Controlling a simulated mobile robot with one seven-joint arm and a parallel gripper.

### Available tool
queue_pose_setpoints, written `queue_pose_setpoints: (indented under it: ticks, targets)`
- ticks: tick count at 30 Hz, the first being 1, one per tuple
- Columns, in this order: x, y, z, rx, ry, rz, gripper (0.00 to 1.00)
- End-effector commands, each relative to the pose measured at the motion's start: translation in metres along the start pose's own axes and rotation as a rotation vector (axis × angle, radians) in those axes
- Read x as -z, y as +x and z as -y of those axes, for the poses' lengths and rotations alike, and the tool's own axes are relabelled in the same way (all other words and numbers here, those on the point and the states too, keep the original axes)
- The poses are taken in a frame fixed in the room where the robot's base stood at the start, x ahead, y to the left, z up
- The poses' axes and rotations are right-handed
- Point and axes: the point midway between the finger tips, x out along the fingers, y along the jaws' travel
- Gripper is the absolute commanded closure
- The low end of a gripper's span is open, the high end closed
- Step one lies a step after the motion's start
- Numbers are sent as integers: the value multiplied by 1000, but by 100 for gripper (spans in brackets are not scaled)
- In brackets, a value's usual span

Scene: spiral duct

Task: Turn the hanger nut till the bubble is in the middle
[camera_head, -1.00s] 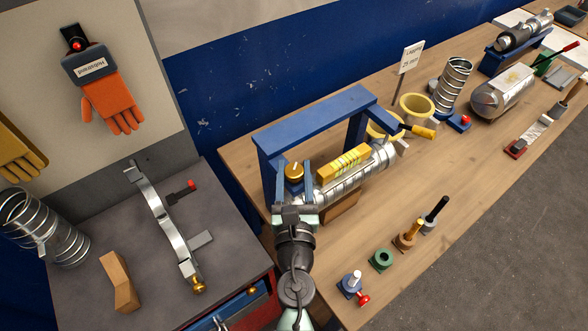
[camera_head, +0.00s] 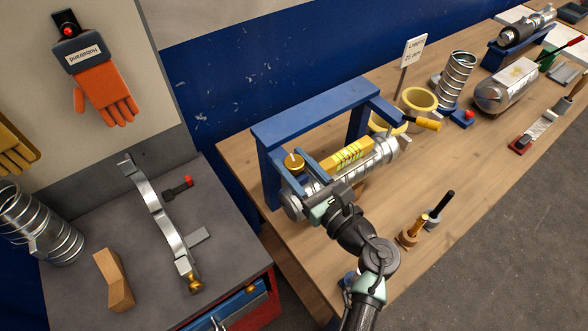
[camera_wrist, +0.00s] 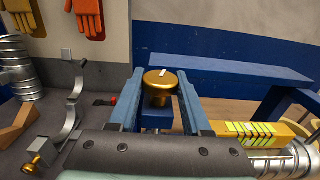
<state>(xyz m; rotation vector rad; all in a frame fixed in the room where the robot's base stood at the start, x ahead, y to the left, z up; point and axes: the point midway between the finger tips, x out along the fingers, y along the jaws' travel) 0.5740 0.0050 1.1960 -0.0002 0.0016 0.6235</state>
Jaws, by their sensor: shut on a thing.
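The brass hanger nut (camera_head: 293,161) sits at the left end of the blue frame (camera_head: 318,108). It also shows in the wrist view (camera_wrist: 158,90), with a white mark on its top. My gripper (camera_head: 299,164) has its two blue fingers around the nut, shut on it, with my arm reaching in from the lower right. A yellow level (camera_head: 351,154) lies on the silver spiral duct (camera_head: 383,152) under the frame. It also shows in the wrist view (camera_wrist: 245,132). Its vial is yellow-green with dark lines; I cannot make out where the bubble is.
Yellow rings (camera_head: 420,100), an upright spiral duct piece (camera_head: 456,78) and a sign (camera_head: 413,50) stand behind the duct. Small holders with tools (camera_head: 411,232) stand in front. A grey cabinet top (camera_head: 150,235) with a metal strap is at left. The bench front is partly clear.

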Motion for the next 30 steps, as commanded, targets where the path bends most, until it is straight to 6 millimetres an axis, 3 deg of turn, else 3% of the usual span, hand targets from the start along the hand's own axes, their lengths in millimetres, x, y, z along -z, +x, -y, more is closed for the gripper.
queue_pose_setpoints:
  ticks: [15,30]
  targets:
    - [5,0,2,-346,-5,3,100]
    - [0,0,0,-437,0,2,100]
